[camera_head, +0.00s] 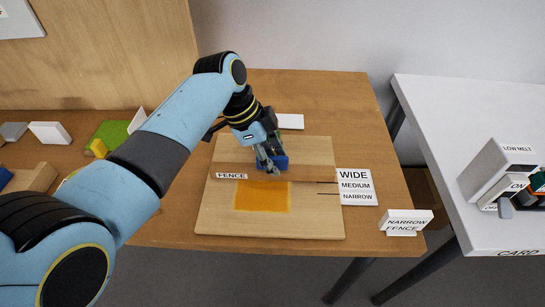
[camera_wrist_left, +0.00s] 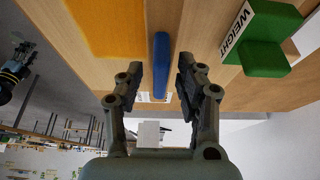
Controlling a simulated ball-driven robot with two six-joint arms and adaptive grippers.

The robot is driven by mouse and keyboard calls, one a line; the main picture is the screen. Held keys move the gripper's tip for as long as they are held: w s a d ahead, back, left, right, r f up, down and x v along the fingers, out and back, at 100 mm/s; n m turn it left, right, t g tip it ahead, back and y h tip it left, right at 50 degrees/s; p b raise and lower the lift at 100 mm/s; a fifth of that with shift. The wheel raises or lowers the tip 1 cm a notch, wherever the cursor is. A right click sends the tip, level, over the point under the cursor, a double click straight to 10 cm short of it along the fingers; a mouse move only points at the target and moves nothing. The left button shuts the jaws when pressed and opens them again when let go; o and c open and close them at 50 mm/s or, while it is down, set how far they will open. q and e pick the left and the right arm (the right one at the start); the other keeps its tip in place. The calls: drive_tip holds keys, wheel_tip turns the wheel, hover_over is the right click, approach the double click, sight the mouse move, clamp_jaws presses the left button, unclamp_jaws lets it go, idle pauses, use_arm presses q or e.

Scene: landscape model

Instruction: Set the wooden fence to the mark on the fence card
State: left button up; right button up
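The wooden fence (camera_head: 305,172) is a strip lying across a light board (camera_head: 220,215), with a FENCE label at its left end and a blue handle (camera_head: 281,163). A white scale card (camera_head: 357,187) reads WIDE, MEDIUM, NARROW; the fence's front edge lies near the dark line by MEDIUM. The fence card (camera_head: 405,222) reads NARROW FENCE. My left gripper (camera_head: 270,168) is down at the handle. In the left wrist view the blue handle (camera_wrist_left: 160,66) is between its open fingers (camera_wrist_left: 161,75), with gaps on both sides.
An orange sheet (camera_head: 262,197) lies on the board in front of the fence. A green block (camera_wrist_left: 265,45) marked WEIGHT shows in the left wrist view. A white block (camera_head: 290,121) lies behind the board. A white table (camera_head: 440,130) stands to the right, across a gap.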

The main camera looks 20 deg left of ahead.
use_arm(q)
drive_tip(key=shift+f, duration=0.1)
clamp_jaws()
idle(0.3)
